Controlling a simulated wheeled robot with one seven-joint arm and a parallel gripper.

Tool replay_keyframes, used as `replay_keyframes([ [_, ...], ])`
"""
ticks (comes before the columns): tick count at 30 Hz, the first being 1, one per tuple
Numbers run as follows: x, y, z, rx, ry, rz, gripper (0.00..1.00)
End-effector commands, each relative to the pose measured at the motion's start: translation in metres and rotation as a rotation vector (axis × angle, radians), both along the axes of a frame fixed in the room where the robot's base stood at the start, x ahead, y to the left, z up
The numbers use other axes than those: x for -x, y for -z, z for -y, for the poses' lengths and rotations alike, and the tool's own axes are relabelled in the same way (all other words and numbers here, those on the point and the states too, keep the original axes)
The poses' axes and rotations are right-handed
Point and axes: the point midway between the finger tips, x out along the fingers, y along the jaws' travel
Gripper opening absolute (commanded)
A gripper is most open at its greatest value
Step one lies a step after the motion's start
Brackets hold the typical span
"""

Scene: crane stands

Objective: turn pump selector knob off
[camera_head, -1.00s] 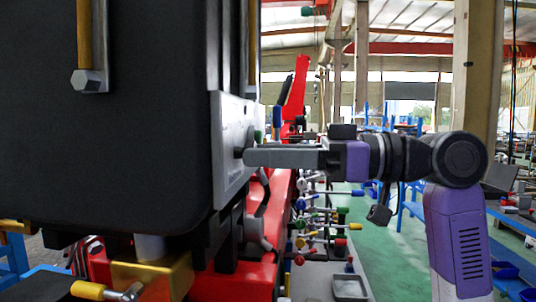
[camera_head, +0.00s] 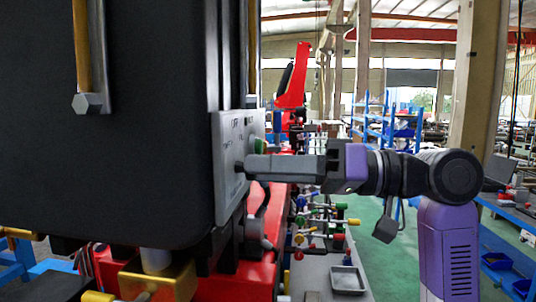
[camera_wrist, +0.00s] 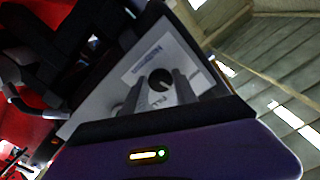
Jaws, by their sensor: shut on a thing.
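The pump selector knob (camera_wrist: 160,80) is a small black round knob on a grey control panel (camera_wrist: 112,101), seen in the wrist view. In the head view the panel (camera_head: 228,186) shows edge-on on the side of the black cabinet. My gripper (camera_wrist: 160,88) has one finger on each side of the knob and is shut on it. In the head view my gripper (camera_head: 246,165) reaches the panel from the right, and its fingertips largely hide the knob. The knob's pointer direction cannot be read.
A green button (camera_head: 259,145) sits on the panel just above my fingers. The large black cabinet (camera_head: 150,130) fills the left. Several levers with coloured knobs (camera_head: 320,222) stand below my arm. The green floor (camera_head: 385,265) is open to the right.

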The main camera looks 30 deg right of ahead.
Motion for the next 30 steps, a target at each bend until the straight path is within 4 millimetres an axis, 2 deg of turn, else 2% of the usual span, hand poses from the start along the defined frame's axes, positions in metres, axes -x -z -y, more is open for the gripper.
replay_keyframes([
  [1,-0.0001,-0.0044,0.0002,-0.023,0.001,-0.029,0.00],
  [12,0.0000,-0.0025,0.0007,-0.136,0.002,-0.185,0.00],
  [30,-0.0002,-0.0008,0.0009,-0.163,0.003,-0.219,0.00],
])
